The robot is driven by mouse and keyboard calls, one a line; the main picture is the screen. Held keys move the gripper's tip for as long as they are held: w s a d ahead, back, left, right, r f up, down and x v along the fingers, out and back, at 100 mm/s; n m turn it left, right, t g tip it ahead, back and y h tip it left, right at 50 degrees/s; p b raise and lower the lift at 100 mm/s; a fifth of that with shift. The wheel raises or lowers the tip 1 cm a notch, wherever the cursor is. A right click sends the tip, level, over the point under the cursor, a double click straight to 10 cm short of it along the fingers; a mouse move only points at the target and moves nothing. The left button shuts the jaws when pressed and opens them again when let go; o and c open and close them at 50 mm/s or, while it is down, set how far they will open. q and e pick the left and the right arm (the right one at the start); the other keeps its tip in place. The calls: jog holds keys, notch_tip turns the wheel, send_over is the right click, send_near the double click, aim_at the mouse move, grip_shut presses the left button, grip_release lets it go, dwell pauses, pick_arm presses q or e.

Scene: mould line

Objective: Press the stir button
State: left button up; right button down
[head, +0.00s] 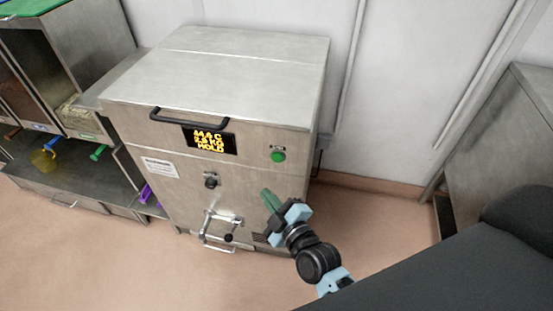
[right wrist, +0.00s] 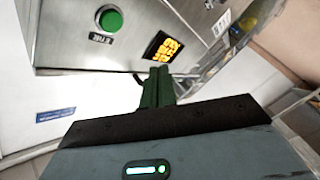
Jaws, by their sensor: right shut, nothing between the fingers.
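The stir button is a round green button (head: 278,156) on the upper right of the steel machine's front (head: 240,150). In the right wrist view the green button (right wrist: 111,20) shows at the upper left, with a small dark label under it. My right gripper (head: 268,196) is shut and empty, in front of the machine's lower right front, below the button in the head view. In the right wrist view its green fingers (right wrist: 158,84) are together and apart from the button. My left gripper is not in view.
A display (head: 209,139) with yellow text sits left of the button, beside a black handle (head: 188,116). A knob (head: 211,181) and a metal tap (head: 222,224) are lower on the front. A shelf unit (head: 62,190) with coloured scoops stands left. Floor at right is clear.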

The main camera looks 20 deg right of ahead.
aim_at(277, 157)
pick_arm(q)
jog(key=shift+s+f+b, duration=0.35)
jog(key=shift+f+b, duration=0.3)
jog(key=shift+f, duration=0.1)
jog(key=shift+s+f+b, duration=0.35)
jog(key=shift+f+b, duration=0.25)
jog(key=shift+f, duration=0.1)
pick_arm(e)
jog(key=w+d, duration=0.5)
jog(key=w, duration=0.2)
jog(key=shift+w, duration=0.15)
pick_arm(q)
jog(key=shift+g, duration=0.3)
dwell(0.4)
pick_arm(e)
jog(key=shift+w+d, duration=0.2)
jog(key=shift+w, duration=0.15)
